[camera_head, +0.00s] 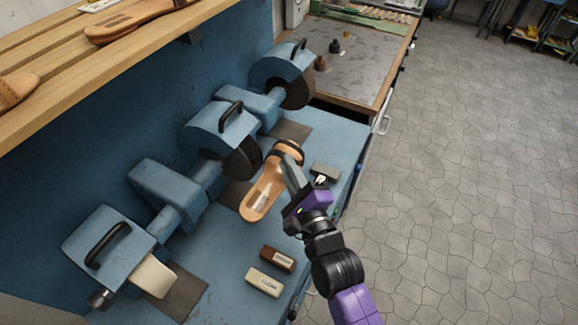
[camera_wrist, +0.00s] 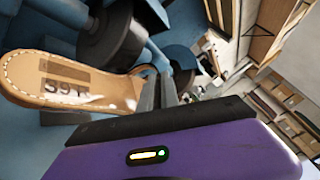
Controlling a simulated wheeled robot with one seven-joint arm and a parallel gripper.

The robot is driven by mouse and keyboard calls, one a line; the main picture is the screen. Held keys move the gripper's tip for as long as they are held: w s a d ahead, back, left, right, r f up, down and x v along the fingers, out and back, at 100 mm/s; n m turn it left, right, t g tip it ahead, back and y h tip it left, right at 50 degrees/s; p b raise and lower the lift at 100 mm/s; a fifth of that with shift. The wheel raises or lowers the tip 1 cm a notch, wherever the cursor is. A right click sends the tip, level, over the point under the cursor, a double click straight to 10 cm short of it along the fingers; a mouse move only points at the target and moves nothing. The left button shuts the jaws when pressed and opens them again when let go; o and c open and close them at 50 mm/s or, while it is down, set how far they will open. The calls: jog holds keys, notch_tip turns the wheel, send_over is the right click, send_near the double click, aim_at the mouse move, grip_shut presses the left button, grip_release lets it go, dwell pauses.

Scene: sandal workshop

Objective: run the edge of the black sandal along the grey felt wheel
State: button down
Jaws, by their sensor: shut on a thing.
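My gripper (camera_head: 291,172) is shut on a sandal (camera_head: 262,196) with a tan footbed, pale edge stitching and a dark strap at its far end. The sandal is held above the blue bench, its footbed facing up. In the wrist view the sandal (camera_wrist: 50,82) reaches left from my gripper (camera_wrist: 158,92), and a size mark shows on its footbed. A dark grey wheel (camera_head: 243,159), perhaps the felt one, sits under the middle blue hood, just left of the sandal. I cannot tell whether they touch.
A pale wheel (camera_head: 154,276) is at the near left and a brown-black wheel (camera_head: 297,92) at the back. A brown block (camera_head: 278,258), a cream block (camera_head: 265,282) and a grey block (camera_head: 326,172) lie on the bench (camera_head: 225,258). A wooden shelf (camera_head: 130,62) overhangs the upper left.

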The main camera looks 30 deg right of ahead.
jog(key=shift+s+a, duration=0.3)
jog(key=shift+a, duration=0.05)
dwell(0.3)
jog(key=shift+s+a, duration=0.25)
jog(key=shift+s+a+y, duration=0.25)
jog(key=shift+a+y, duration=0.1)
jog(key=shift+y, duration=0.05)
dwell(0.4)
jog(key=shift+s+a+r, duration=0.1)
jog(key=shift+s+a, duration=0.1)
jog(key=shift+a, duration=0.05)
jog(key=shift+s+a, duration=0.1)
jog(key=shift+s, duration=0.05)
jog(key=shift+s+a+r, duration=0.1)
jog(key=shift+s+a, duration=0.4)
jog(key=shift+a, duration=0.2)
dwell(0.9)
jog(key=shift+s+a, duration=0.25)
jog(key=shift+a, duration=0.05)
jog(key=shift+s+a, duration=0.2)
jog(key=shift+a, duration=0.1)
jog(key=shift+s+a, duration=0.65)
jog(key=shift+a, duration=0.05)
dwell(1.2)
